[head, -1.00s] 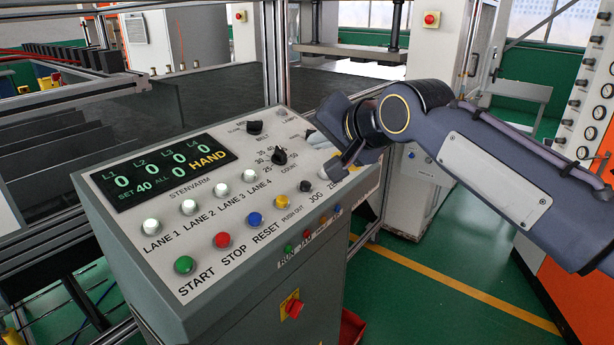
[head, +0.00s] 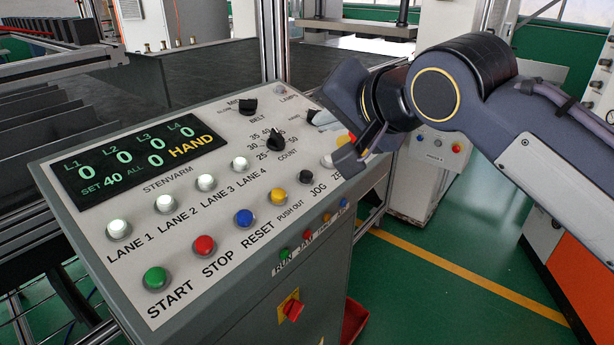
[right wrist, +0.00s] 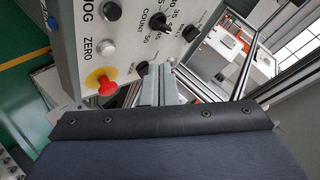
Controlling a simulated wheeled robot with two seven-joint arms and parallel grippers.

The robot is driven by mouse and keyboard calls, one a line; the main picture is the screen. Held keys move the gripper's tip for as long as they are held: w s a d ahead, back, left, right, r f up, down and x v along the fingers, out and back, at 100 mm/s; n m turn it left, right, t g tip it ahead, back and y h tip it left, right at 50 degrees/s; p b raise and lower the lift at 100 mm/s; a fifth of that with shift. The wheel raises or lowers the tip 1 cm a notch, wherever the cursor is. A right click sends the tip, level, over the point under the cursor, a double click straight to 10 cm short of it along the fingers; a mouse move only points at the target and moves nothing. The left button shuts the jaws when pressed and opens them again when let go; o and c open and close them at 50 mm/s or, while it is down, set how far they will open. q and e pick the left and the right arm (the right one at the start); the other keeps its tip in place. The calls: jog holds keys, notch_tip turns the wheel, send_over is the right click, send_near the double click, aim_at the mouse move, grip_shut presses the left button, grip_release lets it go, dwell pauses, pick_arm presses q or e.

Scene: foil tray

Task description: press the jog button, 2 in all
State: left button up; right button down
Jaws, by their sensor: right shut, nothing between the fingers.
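The control panel (head: 100,290) has a slanted grey face. The jog button (head: 306,177) is a small black button above the JOG label, right of the yellow PUSH OUT button; it also shows at the top of the right wrist view (right wrist: 112,11). My right gripper (head: 314,116) is shut and empty, over the upper right part of the panel, beyond the jog button and apart from it. In the right wrist view its fingers (right wrist: 158,72) are together, near the COUNT knob. The display (head: 125,158) reads HAND, SET 40 and zeros. My left gripper is not in view.
A red stop button on a yellow disc (right wrist: 106,86) sits near my right gripper, beside the white ZERO button (right wrist: 106,46). The COUNT (head: 275,140) and belt knobs stand up from the panel. Green, red, blue and yellow buttons line its front.

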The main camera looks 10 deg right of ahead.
jog(key=f+b, duration=0.1)
jog(key=f, duration=0.1)
jog(key=w+a+f+b, duration=0.1)
jog(key=f+b, duration=0.1)
jog(key=f, duration=0.1)
jog(key=f+b, duration=0.2)
jog(key=shift+w+a+f, duration=0.15)
jog(key=shift+w+a, duration=0.05)
jog(key=shift+w, duration=0.2)
jog(key=shift+f, duration=0.1)
dwell(1.5)
jog(key=shift+w+f+b, duration=0.1)
jog(key=shift+f+b, duration=0.2)
jog(key=shift+b, duration=0.1)
jog(key=shift+w+a+f+b, duration=0.1)
jog(key=shift+a+f+b, duration=0.05)
jog(key=shift+f+b, duration=0.3)
dwell(0.5)
dwell(0.4)
jog(key=shift+s+r+p, duration=0.2)
jog(key=shift+r+p, duration=0.5)
jog(key=shift+r, duration=0.15)
jog(key=r+p, duration=0.2)
jog(key=r, duration=0.1)
jog(key=s+d+r+p, duration=0.1)
jog(key=shift+s+d+r+p, duration=0.1)
jog(key=shift+r+p, duration=0.2)
jog(key=shift+r, duration=0.1)
